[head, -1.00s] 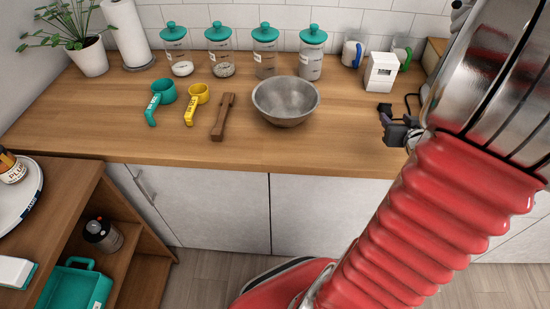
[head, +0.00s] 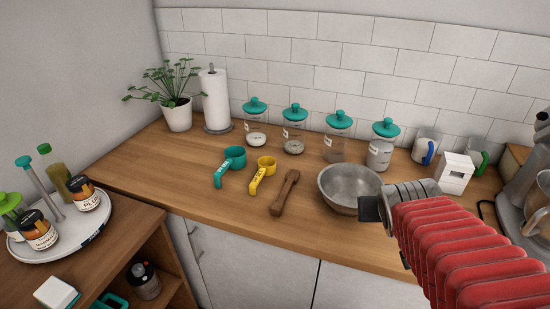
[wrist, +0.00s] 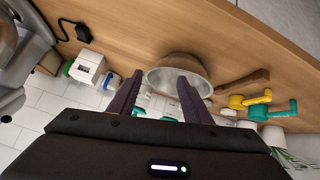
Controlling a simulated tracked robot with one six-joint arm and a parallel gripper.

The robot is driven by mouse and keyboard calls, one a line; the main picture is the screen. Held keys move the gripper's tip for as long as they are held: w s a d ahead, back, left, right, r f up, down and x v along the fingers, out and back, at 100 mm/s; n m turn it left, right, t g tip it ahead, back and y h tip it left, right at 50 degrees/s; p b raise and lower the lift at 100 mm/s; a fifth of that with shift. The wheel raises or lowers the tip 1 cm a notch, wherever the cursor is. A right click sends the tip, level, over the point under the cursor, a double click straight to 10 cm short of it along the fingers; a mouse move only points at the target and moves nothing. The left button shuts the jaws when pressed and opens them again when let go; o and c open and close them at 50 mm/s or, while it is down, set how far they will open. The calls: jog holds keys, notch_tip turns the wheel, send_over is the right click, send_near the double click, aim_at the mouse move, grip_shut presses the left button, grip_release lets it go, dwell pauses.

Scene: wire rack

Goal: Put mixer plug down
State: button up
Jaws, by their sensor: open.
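In the wrist view the black mixer plug (wrist: 84,33) lies on the wooden counter (wrist: 130,25), with its dark cable running from it toward the mixer. My gripper (wrist: 159,80) is open, with two dark fingers apart and nothing held between them. The plug is clear of the fingers, to their upper left in that view. In the head view my gripper (head: 370,208) is over the counter's front, just in front of the metal bowl (head: 347,187). I cannot make out the plug in the head view; my red arm covers that part of the counter. The metallic mixer (head: 535,185) is at the right edge.
A white box (head: 455,173) and mugs (head: 425,147) stand at the back right. Several teal-lidded jars (head: 338,135) line the wall. Measuring cups (head: 262,175) and a wooden tool (head: 285,193) lie left of the bowl. A lower shelf unit with a round tray (head: 55,235) is at the left.

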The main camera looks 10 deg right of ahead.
jog(key=s+a+n+y, duration=0.1)
jog(key=s+a, duration=0.2)
jog(key=a, duration=0.3)
jog(key=s+a+n+g+y, duration=0.1)
jog(key=s+a+y, duration=0.1)
jog(key=a, duration=0.4)
jog(key=s+a+r+n+g+y, duration=0.1)
jog(key=s+a, duration=0.3)
jog(key=a, duration=0.2)
jog(key=shift+s+a+y, duration=0.15)
jog(key=shift+s+y, duration=0.1)
jog(key=shift+y, duration=0.05)
jog(key=shift+c, duration=0.6)
jog(key=shift+c, duration=1.2)
